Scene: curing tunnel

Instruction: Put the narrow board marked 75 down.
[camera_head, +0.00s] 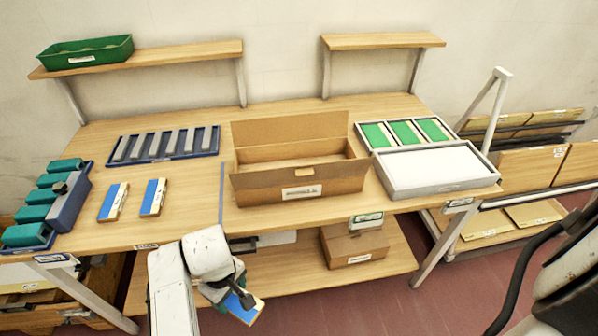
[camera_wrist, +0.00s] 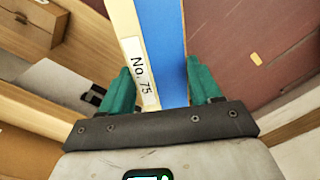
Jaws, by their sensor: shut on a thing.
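The narrow board marked No. 75 (camera_wrist: 165,50) has a blue face and a pale wood edge with a white label. My gripper (camera_wrist: 160,85) is shut on it, one green finger on each side, in the wrist view. In the head view the board (camera_head: 246,311) is held low in front of the table's front edge, over the lower shelf and floor side, with my gripper (camera_head: 238,297) around it. The board's far end runs out of the wrist view. Two similar blue-faced boards (camera_head: 113,202) (camera_head: 152,197) lie flat on the table's left part.
An open cardboard box (camera_head: 300,191) stands mid-table. A blue slotted rack (camera_head: 163,146) is behind the boards. Teal-topped blocks (camera_head: 42,210) stand at the left. A grey tray (camera_head: 437,170) and green panels (camera_head: 405,132) are at right. Bare tabletop (camera_head: 185,222) lies right of the boards.

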